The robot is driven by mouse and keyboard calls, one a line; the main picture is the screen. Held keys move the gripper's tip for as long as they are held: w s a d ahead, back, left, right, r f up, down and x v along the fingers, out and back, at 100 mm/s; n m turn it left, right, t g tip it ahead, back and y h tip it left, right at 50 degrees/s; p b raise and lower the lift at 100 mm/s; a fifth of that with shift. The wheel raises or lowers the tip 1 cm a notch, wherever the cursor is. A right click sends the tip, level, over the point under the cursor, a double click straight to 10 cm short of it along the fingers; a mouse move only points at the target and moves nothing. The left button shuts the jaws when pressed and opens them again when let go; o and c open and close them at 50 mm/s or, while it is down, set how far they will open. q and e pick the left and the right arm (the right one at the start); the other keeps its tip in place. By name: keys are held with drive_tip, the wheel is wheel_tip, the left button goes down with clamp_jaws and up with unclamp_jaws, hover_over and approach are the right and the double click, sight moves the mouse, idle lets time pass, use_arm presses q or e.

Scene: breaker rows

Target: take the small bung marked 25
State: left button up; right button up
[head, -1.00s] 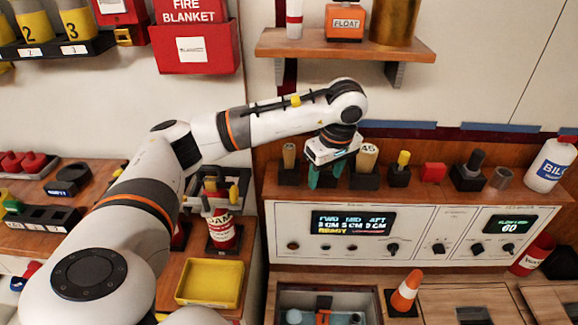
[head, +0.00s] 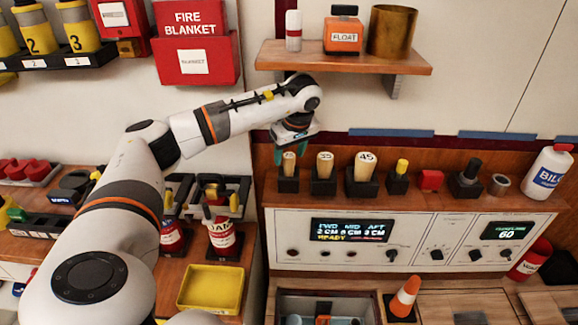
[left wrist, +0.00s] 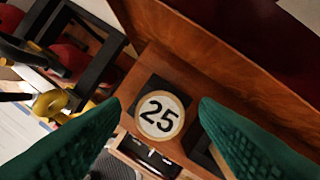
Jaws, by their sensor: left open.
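The small bung marked 25 (head: 288,163) stands upright in a black holder on the wooden ledge, leftmost of three bungs. In the left wrist view its round pale top (left wrist: 159,115) with the black number 25 lies between my two green fingers, apart from both. My left gripper (head: 290,149) is open and empty, pointing down just above this bung, its fingers partly hiding the top in the head view. My right gripper is not in view.
The bungs marked 35 (head: 325,165) and 45 (head: 363,168) stand close to the right on the same ledge. A yellow-topped peg (head: 401,167) is further right. A wooden shelf (head: 340,62) hangs above the gripper. The control panel (head: 400,240) is below.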

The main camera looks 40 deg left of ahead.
sight(289, 171)
use_arm(q)
drive_tip(key=x, duration=0.3)
drive_tip(key=shift+a+f, duration=0.1)
drive_tip(key=shift+f, duration=0.2)
drive_tip(key=shift+c, duration=0.3)
drive_tip(key=c, duration=1)
drive_tip(key=shift+r, duration=0.15)
